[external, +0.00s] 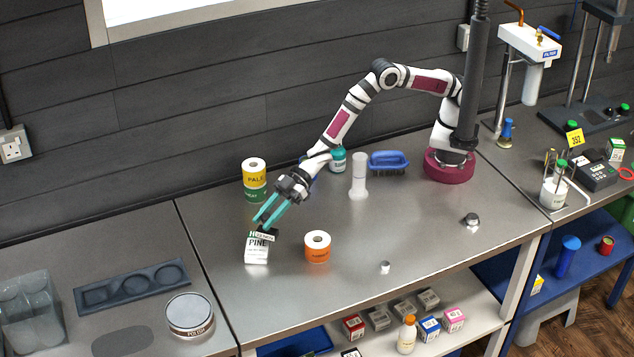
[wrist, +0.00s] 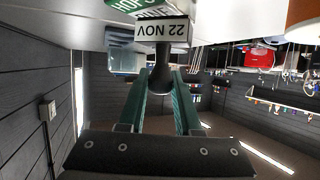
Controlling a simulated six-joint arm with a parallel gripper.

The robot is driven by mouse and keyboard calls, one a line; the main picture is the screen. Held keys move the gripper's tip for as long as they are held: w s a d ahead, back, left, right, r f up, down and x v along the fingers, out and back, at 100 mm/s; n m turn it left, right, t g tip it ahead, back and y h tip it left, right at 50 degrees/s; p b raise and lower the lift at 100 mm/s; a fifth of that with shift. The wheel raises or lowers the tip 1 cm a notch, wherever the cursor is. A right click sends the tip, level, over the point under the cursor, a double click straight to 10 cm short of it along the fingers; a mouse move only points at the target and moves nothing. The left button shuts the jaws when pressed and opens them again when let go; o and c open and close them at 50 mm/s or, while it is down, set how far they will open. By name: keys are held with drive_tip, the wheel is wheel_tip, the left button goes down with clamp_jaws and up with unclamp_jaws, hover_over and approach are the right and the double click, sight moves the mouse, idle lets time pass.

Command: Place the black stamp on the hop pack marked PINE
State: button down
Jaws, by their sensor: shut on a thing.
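My gripper (external: 264,222) has teal fingers and hangs at the left of the bench, at the top of the white hop pack marked PINE (external: 257,252). In the wrist view the fingers (wrist: 163,95) are shut on the dark handle of the black stamp (wrist: 160,78), whose white label (wrist: 163,31) reads 22 NOV. The pack's green and white face (wrist: 130,6) shows just behind that label. Whether stamp and pack touch cannot be told.
An orange-and-white roll-shaped tub (external: 317,247) stands right of the pack. Stacked yellow and green tubs marked PALE (external: 254,178) stand behind. The bench's front middle is mostly clear.

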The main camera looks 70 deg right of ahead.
drive_tip(key=shift+f, duration=0.55)
drive_tip(key=shift+f, duration=0.15)
drive_tip(key=c, duration=0.6)
unclamp_jaws()
